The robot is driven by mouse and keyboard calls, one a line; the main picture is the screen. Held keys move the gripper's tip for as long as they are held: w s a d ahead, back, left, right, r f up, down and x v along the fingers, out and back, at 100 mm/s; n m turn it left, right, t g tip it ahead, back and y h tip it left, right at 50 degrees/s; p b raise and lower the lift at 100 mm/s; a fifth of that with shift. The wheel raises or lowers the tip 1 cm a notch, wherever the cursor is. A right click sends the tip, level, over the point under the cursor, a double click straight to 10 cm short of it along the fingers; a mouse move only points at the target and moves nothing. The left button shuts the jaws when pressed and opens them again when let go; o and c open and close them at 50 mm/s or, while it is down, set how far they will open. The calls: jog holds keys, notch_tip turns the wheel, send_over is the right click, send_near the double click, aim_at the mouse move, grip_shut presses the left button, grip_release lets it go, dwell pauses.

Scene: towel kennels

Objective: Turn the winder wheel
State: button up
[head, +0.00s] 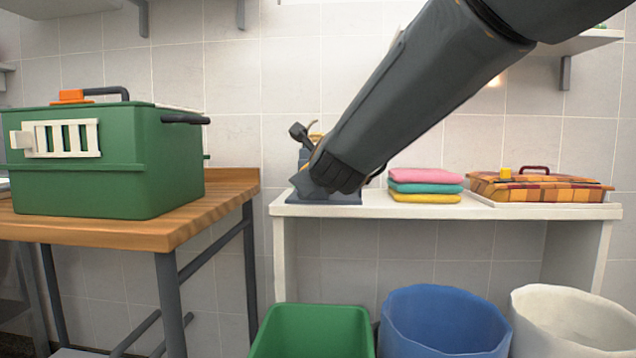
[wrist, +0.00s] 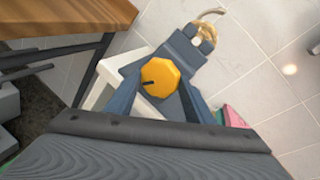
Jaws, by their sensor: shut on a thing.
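The winder (head: 335,198) is a blue-grey device at the left end of a white shelf, mostly hidden behind my arm in the head view. In the wrist view its blue-grey body (wrist: 185,45) shows, with a curved tan hook-like part at its far end. Its wheel (wrist: 160,72) is a yellow faceted knob with a short black mark pointing left. My gripper (wrist: 158,88) has one blue-grey finger on each side of the yellow wheel and is shut on it. In the head view the fingers are hidden behind my wrist.
Folded pink, teal and yellow towels (head: 425,185) lie right of the winder, then a checkered basket (head: 540,188). A green carrier (head: 105,165) stands on a wooden table (head: 150,230) at left. Green (head: 312,335), blue (head: 445,325) and white (head: 575,325) bins stand below the shelf.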

dwell(0.3)
jog(key=o, duration=1.1)
jog(key=shift+c, duration=0.2)
jog(key=p+v, duration=0.1)
jog(key=v, duration=0.6)
jog(key=shift+s+p, duration=0.3)
jog(key=shift+s, duration=0.05)
jog(key=shift+r, duration=0.1)
